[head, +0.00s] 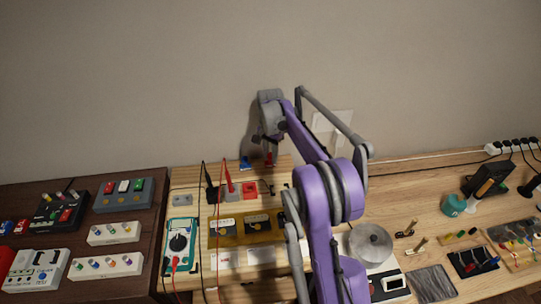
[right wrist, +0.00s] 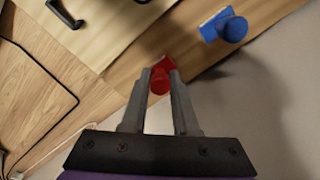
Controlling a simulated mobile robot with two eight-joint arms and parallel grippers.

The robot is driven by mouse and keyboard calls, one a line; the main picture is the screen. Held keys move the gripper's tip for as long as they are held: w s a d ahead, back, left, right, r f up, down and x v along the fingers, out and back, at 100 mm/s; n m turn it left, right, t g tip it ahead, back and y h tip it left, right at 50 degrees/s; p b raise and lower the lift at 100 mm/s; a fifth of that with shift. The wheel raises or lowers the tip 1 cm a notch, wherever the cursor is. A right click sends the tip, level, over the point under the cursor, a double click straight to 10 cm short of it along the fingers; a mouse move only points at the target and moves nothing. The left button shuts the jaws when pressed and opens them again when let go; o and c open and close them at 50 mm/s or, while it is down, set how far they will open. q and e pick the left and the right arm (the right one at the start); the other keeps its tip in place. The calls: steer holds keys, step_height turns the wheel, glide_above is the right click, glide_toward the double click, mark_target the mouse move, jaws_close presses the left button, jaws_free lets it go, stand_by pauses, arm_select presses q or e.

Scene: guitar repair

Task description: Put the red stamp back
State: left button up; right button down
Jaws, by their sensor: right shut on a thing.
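The red stamp (right wrist: 160,82) is between the two fingers of my right gripper (right wrist: 160,92) in the right wrist view. The fingers are shut on its round red handle. In the head view the right gripper (head: 269,147) points down at the back edge of the workbench, near the wall, with the red stamp (head: 269,160) small below it. A blue stamp (right wrist: 224,27) stands on the wood beside it, and it also shows in the head view (head: 245,164). I cannot tell if the red stamp touches the wood. My left gripper is out of view.
A red open square piece (head: 250,189) lies in front of the stamps, beside red and black probe leads. A teal multimeter (head: 180,243) and a yellowish tray (head: 226,241) are nearer. A round grey disc (head: 370,244) is right of my arm. The wall (head: 150,80) is close behind.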

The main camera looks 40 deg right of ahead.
mark_target(270, 155)
steer(key=shift+f, duration=0.1)
steer(key=c, duration=0.7)
jaws_free()
steer(key=shift+r, duration=0.2)
step_height(270, 155, up, 12)
steer(key=shift+s+a+p, duration=0.1)
steer(key=shift+p, duration=0.35)
